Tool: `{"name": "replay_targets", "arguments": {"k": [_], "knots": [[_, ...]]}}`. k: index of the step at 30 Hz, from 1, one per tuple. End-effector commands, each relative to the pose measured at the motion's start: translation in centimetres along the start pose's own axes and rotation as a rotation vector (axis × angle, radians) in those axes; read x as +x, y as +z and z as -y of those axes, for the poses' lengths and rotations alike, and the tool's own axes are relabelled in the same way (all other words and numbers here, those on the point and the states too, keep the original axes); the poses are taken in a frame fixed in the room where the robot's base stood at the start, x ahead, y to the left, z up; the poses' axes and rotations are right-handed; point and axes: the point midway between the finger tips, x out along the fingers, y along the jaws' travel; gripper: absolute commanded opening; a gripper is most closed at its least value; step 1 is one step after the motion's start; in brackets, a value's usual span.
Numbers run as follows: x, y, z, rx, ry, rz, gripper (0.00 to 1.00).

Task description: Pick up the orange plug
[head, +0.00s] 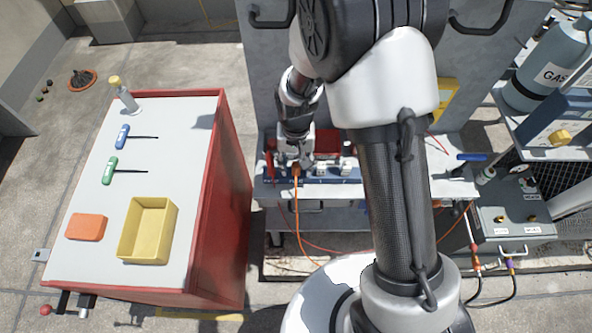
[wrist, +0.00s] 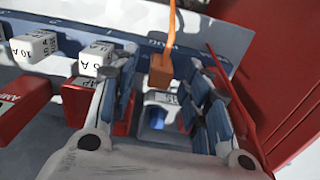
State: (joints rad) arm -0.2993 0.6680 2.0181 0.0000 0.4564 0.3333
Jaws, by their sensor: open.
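The orange plug (wrist: 161,72) shows in the wrist view near the top centre, with its orange cable running up out of the picture. My gripper (wrist: 160,80) is open, with one blue-padded finger on each side of the plug. Gaps show between plug and pads; I cannot tell how deep it sits between them. A white block with a blue socket-like part (wrist: 157,117) lies between the fingers, below the plug in the picture. In the head view the plug (head: 296,169) is small, just below my gripper (head: 297,160), and its cable hangs down the panel front.
White blocks marked 10 A (wrist: 36,46) and red parts (wrist: 28,108) stand close left of the fingers. A red cart (head: 225,200) with a yellow bin (head: 128,252), an orange box and screwdrivers stands left.

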Motion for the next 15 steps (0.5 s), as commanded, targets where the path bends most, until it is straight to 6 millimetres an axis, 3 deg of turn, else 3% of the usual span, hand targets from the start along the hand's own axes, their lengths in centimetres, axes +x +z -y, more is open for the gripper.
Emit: {"name": "replay_targets", "arguments": {"k": [3, 9, 15], "knots": [[1.21, -0.02, 0.02, 0.0, 0.0, 0.0, 0.43], [1.08, -0.05, 0.03, 0.0, -0.001, -0.001, 0.43], [1.07, -0.04, 0.02, 0.0, 0.0, -0.001, 0.29]]}}
